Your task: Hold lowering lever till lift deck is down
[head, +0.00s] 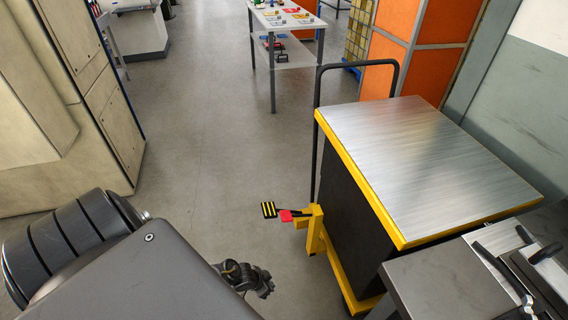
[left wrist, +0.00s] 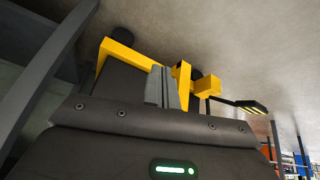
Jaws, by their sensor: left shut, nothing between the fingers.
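The lift table's metal deck (head: 430,160), edged in yellow, stands raised above its yellow base (head: 352,290), with a dark skirt between. My left gripper (head: 264,284) is shut and empty, below and left of the post in the head view, apart from the lever. In the left wrist view its fingers (left wrist: 163,88) point toward the yellow frame (left wrist: 128,55). The red lever is not visible there. My right gripper is not in view.
A black push handle (head: 318,130) rises at the lift's left side. A grey bench top with dark clamps (head: 520,270) overlaps the lift at lower right. A beige cabinet (head: 75,110) stands left. The floor between is clear, up to a table with small items (head: 285,20).

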